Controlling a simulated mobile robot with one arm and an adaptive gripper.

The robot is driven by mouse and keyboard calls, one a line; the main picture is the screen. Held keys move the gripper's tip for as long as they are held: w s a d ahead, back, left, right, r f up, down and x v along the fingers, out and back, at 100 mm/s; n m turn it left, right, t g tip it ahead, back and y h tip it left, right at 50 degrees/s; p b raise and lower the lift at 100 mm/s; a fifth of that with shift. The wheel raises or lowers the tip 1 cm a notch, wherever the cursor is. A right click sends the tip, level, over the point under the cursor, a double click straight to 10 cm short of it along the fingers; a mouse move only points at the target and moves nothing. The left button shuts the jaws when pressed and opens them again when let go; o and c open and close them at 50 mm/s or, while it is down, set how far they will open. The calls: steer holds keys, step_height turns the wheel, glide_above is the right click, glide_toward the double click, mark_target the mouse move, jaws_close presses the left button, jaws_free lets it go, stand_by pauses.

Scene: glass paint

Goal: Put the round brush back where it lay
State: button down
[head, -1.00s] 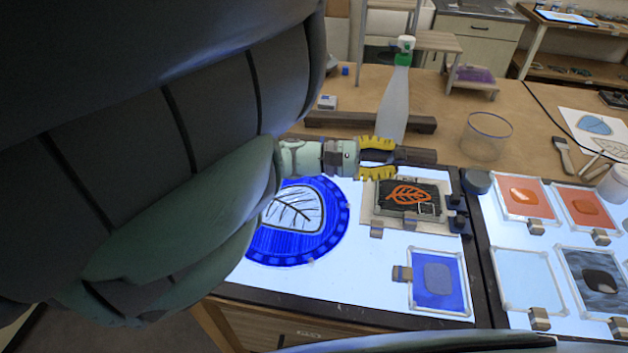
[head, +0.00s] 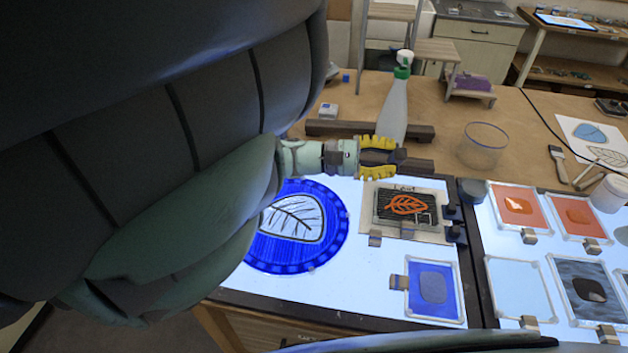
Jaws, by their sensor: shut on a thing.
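My gripper (head: 388,158) reaches in from the left above the far edge of the lit panel, level with the wooden rails. Its two yellow fingers are closed around a small dark thing (head: 381,157), which I take to be the round brush. Only a short dark piece of it shows between and just past the fingertips; the rest is hidden. Two dark wooden rails lie behind the gripper, the farther one (head: 335,128) running to the right behind the spray bottle and the nearer one (head: 417,165) partly covered by the gripper.
A spray bottle (head: 393,108) stands just behind the gripper. A clear beaker (head: 482,147) stands to the right, with a flat brush (head: 557,163) beyond. A blue round glass piece (head: 335,232), an orange leaf plate (head: 407,205) and framed samples lie on the lit panels.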

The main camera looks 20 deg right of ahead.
step_height(320, 180, up, 9)
steer(key=p, duration=0.7)
steer(key=shift+f, duration=0.15)
steer(key=shift+p, duration=0.45)
